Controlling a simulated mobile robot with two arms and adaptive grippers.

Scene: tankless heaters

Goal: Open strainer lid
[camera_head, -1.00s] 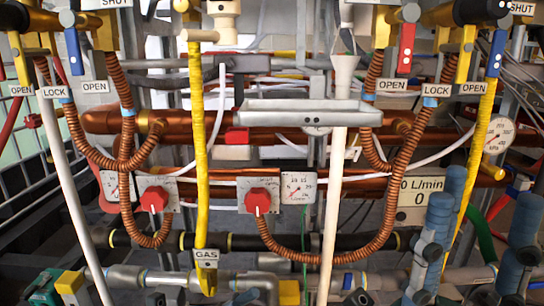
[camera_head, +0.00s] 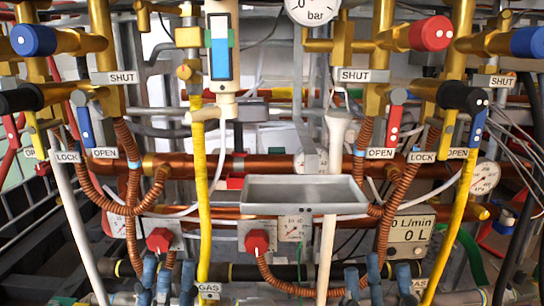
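No part can be clearly made out as the strainer lid; the low pipe fittings are mostly cut off or hidden behind my fingers. My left gripper (camera_head: 168,264) shows at the bottom edge, left of the yellow gas hose. Its blue-grey fingers point up and stand apart, with nothing visible between them. My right gripper (camera_head: 377,268) is at the bottom edge, right of the centre. Its blue-grey fingers are also spread and look empty. Both grippers' palms are below the picture.
A grey tray (camera_head: 300,189) juts out at the centre. Yellow hoses (camera_head: 202,190), copper hoses (camera_head: 132,170) and white pipes (camera_head: 330,230) hang in front. Brass valves with blue and red handles (camera_head: 431,33) crowd the top.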

